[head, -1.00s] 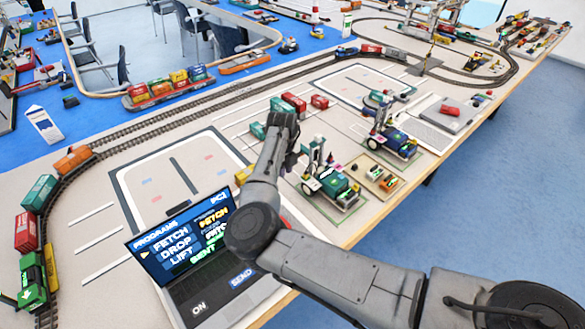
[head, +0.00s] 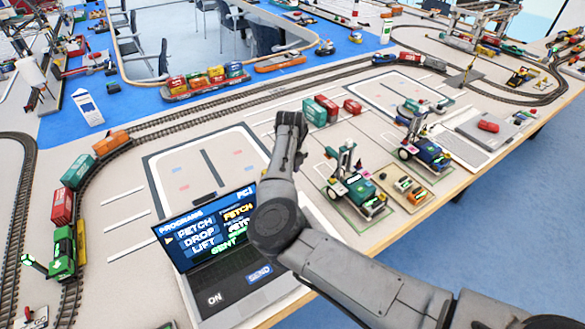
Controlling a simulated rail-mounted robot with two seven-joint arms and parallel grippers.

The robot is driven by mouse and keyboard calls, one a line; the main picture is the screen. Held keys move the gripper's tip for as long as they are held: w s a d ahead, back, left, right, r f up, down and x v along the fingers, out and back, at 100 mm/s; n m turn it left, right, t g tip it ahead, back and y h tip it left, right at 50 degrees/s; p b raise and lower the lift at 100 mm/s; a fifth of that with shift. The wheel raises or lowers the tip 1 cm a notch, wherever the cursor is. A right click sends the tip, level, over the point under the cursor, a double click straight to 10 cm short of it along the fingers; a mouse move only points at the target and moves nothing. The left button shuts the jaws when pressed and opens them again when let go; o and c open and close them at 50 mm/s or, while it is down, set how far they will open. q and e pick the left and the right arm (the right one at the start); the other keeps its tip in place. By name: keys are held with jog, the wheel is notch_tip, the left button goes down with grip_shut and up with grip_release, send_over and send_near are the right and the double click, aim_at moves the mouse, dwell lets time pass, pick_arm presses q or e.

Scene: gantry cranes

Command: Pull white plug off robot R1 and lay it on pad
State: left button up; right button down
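Two small wheeled robots stand near the table's right edge. The nearer robot (head: 362,189) has a dark green body and a short mast. The farther robot (head: 428,153) has a blue and green body. I cannot read which is R1, and I cannot make out a white plug on either. My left gripper is out of view.
A laptop (head: 219,250) with a program list stands open left of my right forearm. Red and green containers (head: 321,109) stand beyond the gripper. A grey plate (head: 480,130) carries a red block. Train track (head: 200,117) curves behind and left. Marked floor (head: 190,180) is mostly clear.

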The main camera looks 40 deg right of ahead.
jog(key=shift+f+b, duration=2.2)
jog(key=shift+f, duration=3.25)
jog(key=shift+f+b, duration=1.35)
jog(key=shift+f, duration=1.25)
jog(key=shift+f+b, duration=0.3)
jog(key=shift+f, duration=0.05)
jog(key=shift+f, duration=0.3)
